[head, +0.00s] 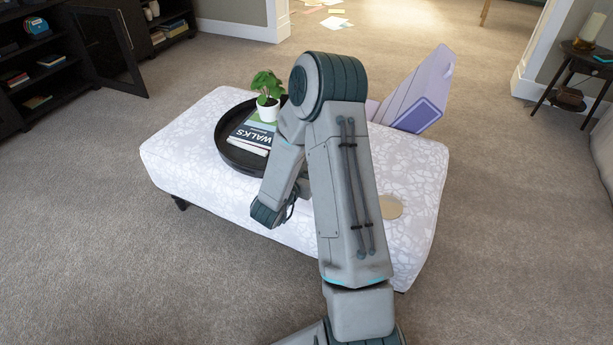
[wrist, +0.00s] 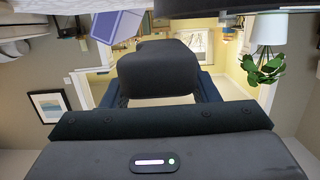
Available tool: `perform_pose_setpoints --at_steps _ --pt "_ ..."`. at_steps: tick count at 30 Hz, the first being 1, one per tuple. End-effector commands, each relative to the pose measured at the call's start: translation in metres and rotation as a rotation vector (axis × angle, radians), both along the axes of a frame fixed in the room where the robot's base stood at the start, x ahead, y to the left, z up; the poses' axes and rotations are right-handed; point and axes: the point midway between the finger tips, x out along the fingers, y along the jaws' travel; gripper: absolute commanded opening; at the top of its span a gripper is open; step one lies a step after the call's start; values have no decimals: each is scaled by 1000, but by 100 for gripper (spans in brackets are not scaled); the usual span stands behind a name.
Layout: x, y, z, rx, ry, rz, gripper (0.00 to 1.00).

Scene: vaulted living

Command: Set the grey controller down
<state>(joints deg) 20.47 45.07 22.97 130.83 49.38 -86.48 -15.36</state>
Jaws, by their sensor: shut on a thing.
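In the wrist view, a dark grey, rounded block (wrist: 155,72), which I take to be the grey controller, sits between the dark blue fingers of my gripper (wrist: 160,84). The gripper is shut on it. The wrist picture appears upside down, and I cannot tell how far the controller is from the surface below. In the head view, my arm hides both the gripper and the controller. The arm reaches over a white patterned ottoman (head: 188,148).
A black round tray (head: 224,150) on the ottoman holds a book (head: 252,134) and a potted plant (head: 267,103). A flat beige disc (head: 390,207) lies near the right front. A lilac box-like object (head: 422,98) stands at the far right. The ottoman's left front is clear.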

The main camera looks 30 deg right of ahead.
Motion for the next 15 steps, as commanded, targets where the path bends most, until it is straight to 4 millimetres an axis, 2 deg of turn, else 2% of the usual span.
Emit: perform_pose_setpoints --at_steps 1,3,10,15 --pt "0 0 -14 1 1 -1 27" --pt "0 0 -20 1 0 0 27" --pt "0 0 -18 0 -3 0 27" --pt "0 1 -23 -1 -2 1 27"
